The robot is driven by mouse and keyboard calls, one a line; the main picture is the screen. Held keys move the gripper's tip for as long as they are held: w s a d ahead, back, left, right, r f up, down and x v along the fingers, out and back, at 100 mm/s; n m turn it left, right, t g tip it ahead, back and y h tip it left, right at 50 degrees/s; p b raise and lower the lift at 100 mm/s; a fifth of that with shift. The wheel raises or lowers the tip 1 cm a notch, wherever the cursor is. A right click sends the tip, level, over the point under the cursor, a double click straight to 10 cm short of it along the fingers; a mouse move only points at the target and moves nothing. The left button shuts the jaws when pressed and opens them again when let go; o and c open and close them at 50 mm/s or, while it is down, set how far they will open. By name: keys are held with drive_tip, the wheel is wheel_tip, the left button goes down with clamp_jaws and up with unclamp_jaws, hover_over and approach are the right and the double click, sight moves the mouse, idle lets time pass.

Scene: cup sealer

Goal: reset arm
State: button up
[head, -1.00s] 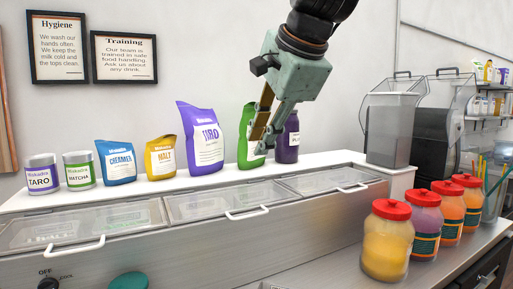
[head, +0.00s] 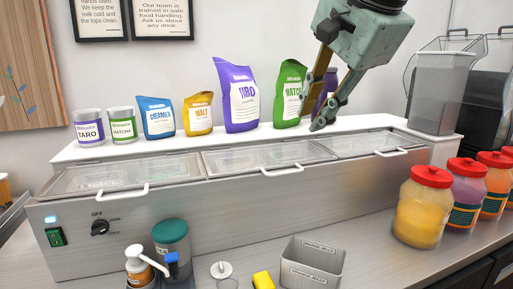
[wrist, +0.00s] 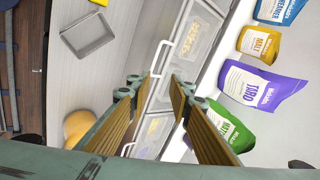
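My gripper (head: 316,100) is in the upper right of the head view, in front of the green matcha bag (head: 289,92) and partly covering a dark purple bottle (head: 328,84). Its two fingers are spread apart with nothing between them. In the wrist view the gripper (wrist: 152,92) is also open and empty, with the lidded steel counter unit (wrist: 170,62) beyond the fingers. The cup sealer is not recognisable in these frames.
A white shelf (head: 230,144) holds tubs and bags behind the lidded unit. Red-lidded jars (head: 424,205) stand at the right. A grey bin (head: 312,266), yellow sponge (head: 263,281) and pump bottle (head: 142,267) are in front. Open air surrounds my gripper's left side.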

drive_tip(key=s+d+f+n+g, duration=0.1)
drive_tip(key=s+f+n, duration=0.3)
drive_tip(key=s, duration=0.6)
drive_tip(key=s+d+f+n+g+h, duration=0.1)
drive_tip(key=s+d+f+n, duration=0.3)
drive_tip(key=s+f, duration=0.5)
drive_tip(key=s+d+f+n+g+h, duration=0.1)
drive_tip(key=s+d+f+n, duration=0.2)
drive_tip(key=s+f, duration=0.4)
drive_tip(key=s+n, duration=0.1)
drive_tip(key=s, duration=0.3)
drive_tip(key=shift+f, duration=0.15)
